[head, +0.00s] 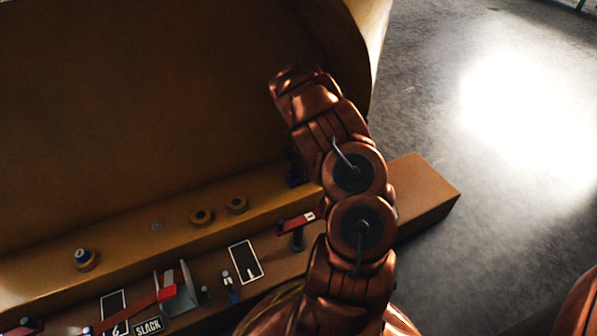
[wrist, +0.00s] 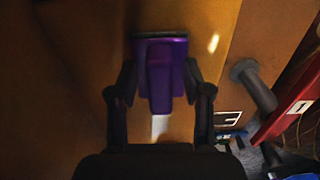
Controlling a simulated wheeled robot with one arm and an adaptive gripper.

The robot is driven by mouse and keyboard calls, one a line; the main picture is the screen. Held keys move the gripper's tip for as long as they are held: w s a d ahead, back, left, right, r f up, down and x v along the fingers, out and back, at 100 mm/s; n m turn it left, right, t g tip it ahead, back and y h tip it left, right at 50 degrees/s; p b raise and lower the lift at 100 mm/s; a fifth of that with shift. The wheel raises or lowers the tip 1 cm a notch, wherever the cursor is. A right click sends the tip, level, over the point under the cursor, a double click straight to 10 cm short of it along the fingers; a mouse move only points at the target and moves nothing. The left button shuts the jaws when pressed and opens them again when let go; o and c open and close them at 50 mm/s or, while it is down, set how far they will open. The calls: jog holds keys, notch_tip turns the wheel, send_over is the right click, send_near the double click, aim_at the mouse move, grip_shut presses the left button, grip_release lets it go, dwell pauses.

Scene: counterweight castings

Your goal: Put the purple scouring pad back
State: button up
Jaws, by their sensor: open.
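The purple scouring pad (wrist: 161,73) shows in the wrist view, with a dark strip along its top edge and a narrower purple part pointing down. It lies between the two dark fingers of my gripper (wrist: 159,70), which are apart, with a visible gap on each side of the narrower part. I cannot tell whether the pad rests on the brown surface or stands off it. In the head view a small dark purple patch, likely the pad (head: 293,172), shows just left of my arm. My arm hides the gripper there.
In the head view a brown ledge (head: 425,190) runs along a large curved casting (head: 150,100). It holds knobs (head: 202,216), a red-handled item (head: 298,222), a black outlined panel (head: 245,262) and a "SLACK" label (head: 148,326). A grey cylinder (wrist: 252,84) stands right of my gripper.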

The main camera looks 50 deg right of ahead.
notch_tip(320, 180, up, 12)
jog(key=p, duration=0.3)
jog(key=shift+r, duration=0.15)
dwell(0.9)
